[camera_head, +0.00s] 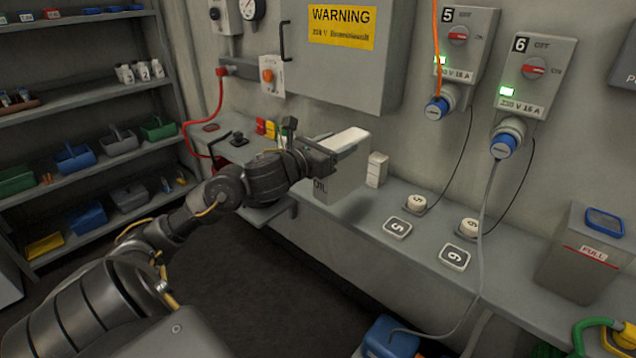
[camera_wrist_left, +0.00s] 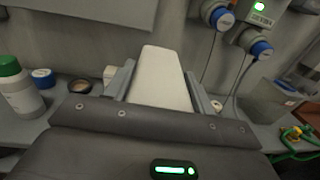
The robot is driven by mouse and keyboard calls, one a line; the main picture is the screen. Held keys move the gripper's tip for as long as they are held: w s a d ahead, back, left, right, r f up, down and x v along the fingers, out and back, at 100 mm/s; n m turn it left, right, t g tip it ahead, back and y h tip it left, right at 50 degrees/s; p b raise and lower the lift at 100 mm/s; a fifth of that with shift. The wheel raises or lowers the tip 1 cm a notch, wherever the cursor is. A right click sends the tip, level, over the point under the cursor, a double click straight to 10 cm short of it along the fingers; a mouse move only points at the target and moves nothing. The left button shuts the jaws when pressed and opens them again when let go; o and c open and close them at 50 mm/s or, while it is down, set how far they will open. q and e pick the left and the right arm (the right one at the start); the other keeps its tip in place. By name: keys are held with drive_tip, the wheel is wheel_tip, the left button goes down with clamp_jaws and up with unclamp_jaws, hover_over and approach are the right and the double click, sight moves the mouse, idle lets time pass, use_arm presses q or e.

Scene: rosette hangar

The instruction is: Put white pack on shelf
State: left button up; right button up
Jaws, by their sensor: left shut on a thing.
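The white pack (camera_head: 345,139) is between the fingers of my left gripper (camera_head: 325,160), over the bench by the wall. In the left wrist view the pack (camera_wrist_left: 160,80) fills the space between both fingers (camera_wrist_left: 158,88), which are shut on it. A shaded grey face marked "OIL" shows directly below its white top; I cannot tell whether it belongs to the pack. The pack's underside and any contact with the bench are hidden. The shelf unit (camera_head: 88,166) stands at the left, with several boards holding bins and small items. My right gripper is not in view.
The bench (camera_head: 420,262) runs along the wall. A small white box (camera_head: 377,169) stands right of the gripper, and number plates (camera_head: 397,228) lie farther right. A grey bin (camera_head: 575,262) and hanging cables (camera_head: 484,220) are at the right. Dark floor (camera_head: 230,285) is open below.

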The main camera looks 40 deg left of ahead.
sight(328, 138)
use_arm(q)
drive_tip(key=a+r, duration=0.1)
drive_tip(key=a+r+y, duration=0.1)
drive_tip(key=shift+a+r+n, duration=0.1)
drive_tip(key=shift+r+n, duration=0.2)
drive_tip(key=shift+w+a+r, duration=0.1)
drive_tip(key=shift+w+a, duration=0.05)
drive_tip(key=shift+a, duration=0.1)
drive_tip(key=w+a+f+p, duration=0.1)
drive_tip(key=w+a+f, duration=0.7)
drive_tip(key=w+f, duration=0.1)
drive_tip(key=shift+w+a+f+p, duration=0.25)
drive_tip(key=shift+w+a+p, duration=0.15)
drive_tip(key=shift+w, duration=0.25)
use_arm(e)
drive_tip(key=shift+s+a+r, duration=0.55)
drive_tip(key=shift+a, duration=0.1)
use_arm(q)
wheel_tip(328, 138, down, 4)
drive_tip(key=shift+w+a+r+p, duration=0.1)
drive_tip(key=shift+r+p, duration=0.15)
drive_tip(key=shift+p, duration=0.35)
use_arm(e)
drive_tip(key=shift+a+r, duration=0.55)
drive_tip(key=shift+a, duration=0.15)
